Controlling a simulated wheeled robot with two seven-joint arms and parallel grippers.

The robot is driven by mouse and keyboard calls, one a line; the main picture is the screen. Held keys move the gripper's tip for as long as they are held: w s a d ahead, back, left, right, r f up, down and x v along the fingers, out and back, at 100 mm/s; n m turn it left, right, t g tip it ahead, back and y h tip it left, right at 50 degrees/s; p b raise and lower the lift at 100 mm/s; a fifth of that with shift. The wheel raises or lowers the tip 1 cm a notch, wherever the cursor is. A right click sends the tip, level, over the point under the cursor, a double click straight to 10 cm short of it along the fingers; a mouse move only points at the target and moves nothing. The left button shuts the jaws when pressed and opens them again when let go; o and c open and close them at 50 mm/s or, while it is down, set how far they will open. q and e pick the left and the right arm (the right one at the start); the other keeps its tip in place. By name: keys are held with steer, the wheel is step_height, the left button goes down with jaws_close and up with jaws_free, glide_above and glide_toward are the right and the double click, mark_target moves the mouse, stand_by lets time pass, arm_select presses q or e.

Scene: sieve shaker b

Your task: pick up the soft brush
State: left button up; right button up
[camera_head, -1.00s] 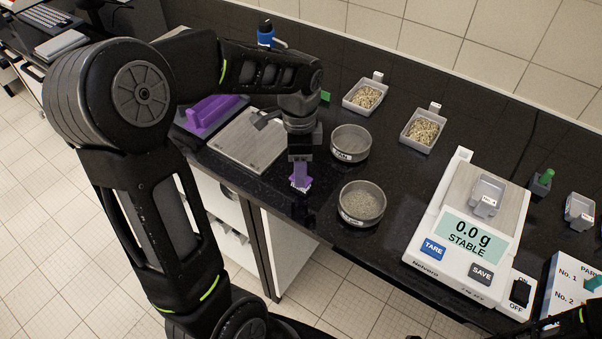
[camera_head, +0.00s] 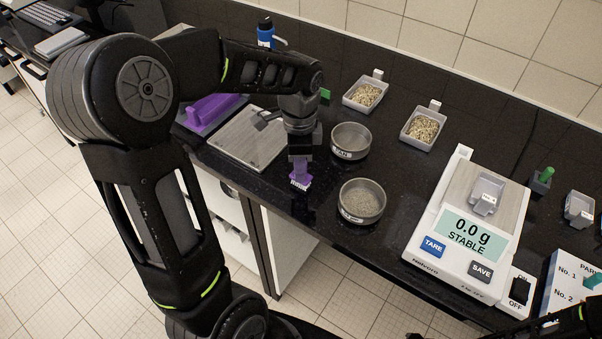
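The soft brush (camera_head: 300,171) is purple with pale bristles that point down. It is upright under my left gripper (camera_head: 300,157), whose fingers are closed around the top of its handle. The brush is over the dark bench near its front edge, left of the two round sieves. A dark reflection shows below the bristles; I cannot tell exactly how large the gap to the bench is. My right gripper is not in view; only part of my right arm shows at the bottom right corner.
A grey plate (camera_head: 235,142) and a purple holder (camera_head: 207,112) lie left. Behind are two grain trays (camera_head: 348,99) (camera_head: 405,132). A scale (camera_head: 427,256) reading 0.0 g stands right.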

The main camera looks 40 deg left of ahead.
arm_select(q)
jaws_close()
stand_by(0.3)
step_height(320, 180, up, 10)
steer(key=shift+r+b, duration=0.1)
steer(key=shift+b, duration=0.5)
stand_by(0.4)
